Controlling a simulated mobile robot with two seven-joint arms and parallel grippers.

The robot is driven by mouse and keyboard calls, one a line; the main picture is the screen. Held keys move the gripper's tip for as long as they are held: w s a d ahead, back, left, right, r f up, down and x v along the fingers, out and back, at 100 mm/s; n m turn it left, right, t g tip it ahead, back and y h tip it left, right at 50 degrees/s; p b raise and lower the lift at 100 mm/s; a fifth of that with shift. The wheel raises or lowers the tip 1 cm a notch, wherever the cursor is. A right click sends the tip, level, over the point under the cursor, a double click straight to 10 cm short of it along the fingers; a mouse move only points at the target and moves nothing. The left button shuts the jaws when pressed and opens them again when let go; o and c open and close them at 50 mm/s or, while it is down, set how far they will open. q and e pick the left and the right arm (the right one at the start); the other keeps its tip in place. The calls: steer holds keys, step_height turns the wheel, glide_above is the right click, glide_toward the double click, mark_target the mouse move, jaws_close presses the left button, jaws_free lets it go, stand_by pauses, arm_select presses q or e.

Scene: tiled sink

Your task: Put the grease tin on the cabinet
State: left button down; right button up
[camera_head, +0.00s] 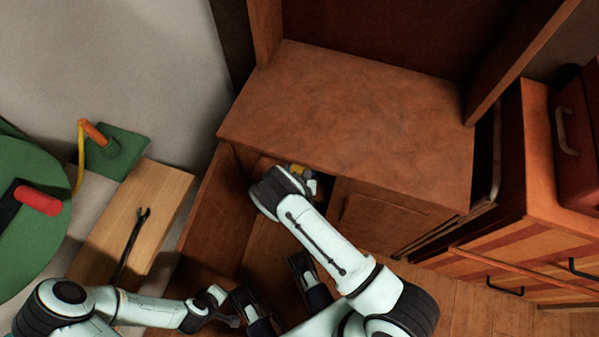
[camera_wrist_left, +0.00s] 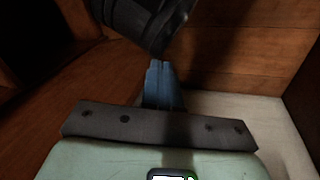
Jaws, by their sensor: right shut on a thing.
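My right gripper (camera_head: 308,182) is at the dark opening under the cabinet top, mostly hidden by its own black wrist. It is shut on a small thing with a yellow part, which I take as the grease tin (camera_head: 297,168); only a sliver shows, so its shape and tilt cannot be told. The cabinet (camera_head: 350,105) has a broad, bare brown wooden top above and beyond that gripper. In the left wrist view, my left gripper (camera_wrist_left: 162,85) has its blue fingers together with nothing seen between them. A dark rounded part hangs above them.
A wooden board (camera_head: 165,200) with a black tool (camera_head: 132,240) lies at the left, beside a green round object (camera_head: 30,220) with a red handle. Red-brown drawers (camera_head: 545,235) stand at the right. The cabinet's front edge lies just above my right wrist.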

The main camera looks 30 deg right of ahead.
arm_select(q)
steer(key=shift+w+a+f, duration=0.2)
steer(key=shift+w+f, duration=0.1)
steer(key=shift+w, duration=0.2)
arm_select(e)
steer(key=shift+f, duration=0.7)
steer(key=shift+f, duration=0.1)
steer(key=o, duration=1.3)
steer(key=shift+f, duration=0.1)
steer(key=shift+s+a+r, duration=0.1)
steer(key=shift+s+r, duration=0.1)
steer(key=shift+r, duration=0.15)
arm_select(q)
steer(key=s+d+r+g+p, duration=0.1)
steer(key=s+d+r+p, duration=0.1)
steer(key=s+r+p, duration=0.1)
steer(key=shift+s+d+r+h, duration=0.3)
steer(key=shift+s+r+h, duration=0.15)
steer(key=shift+s, duration=0.7)
arm_select(e)
steer(key=v, duration=1.1)
steer(key=shift+s, duration=0.2)
arm_select(q)
steer(key=shift+w, duration=0.1)
arm_select(e)
steer(key=shift+a+r, duration=0.1)
steer(key=shift+a, duration=0.05)
